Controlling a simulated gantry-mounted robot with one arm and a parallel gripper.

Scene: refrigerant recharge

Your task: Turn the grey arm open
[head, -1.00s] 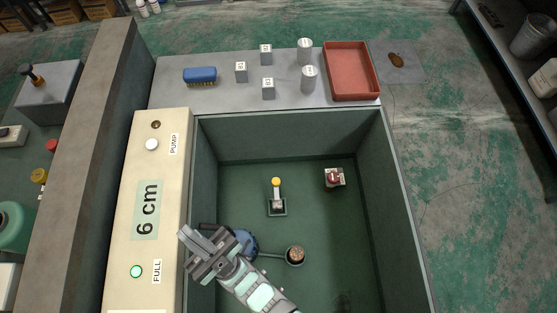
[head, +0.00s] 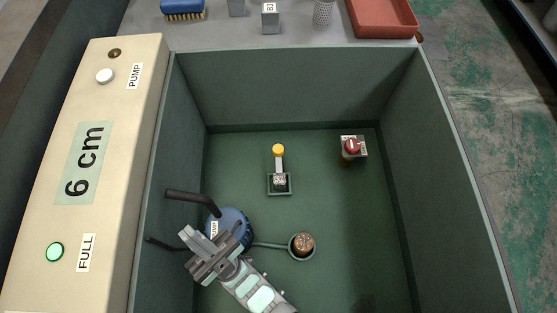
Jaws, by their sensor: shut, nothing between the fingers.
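A short pale grey arm (head: 280,165) with a yellow knob (head: 278,150) on its far end stands out from a small square base (head: 279,184) on the floor of the green bin. It points toward the bin's back wall. My gripper (head: 191,238) is shut and empty, at lower left above a round blue part (head: 233,222), which it partly hides. It is well apart from the grey arm, to its left and nearer the camera.
Dark pipes (head: 188,195) rise beside the blue part. A brown-topped round fitting (head: 303,245) and a red-topped block (head: 352,147) are in the bin (head: 300,85). A cream panel (head: 115,190) reads 6 cm, with a lit green FULL light (head: 55,252).

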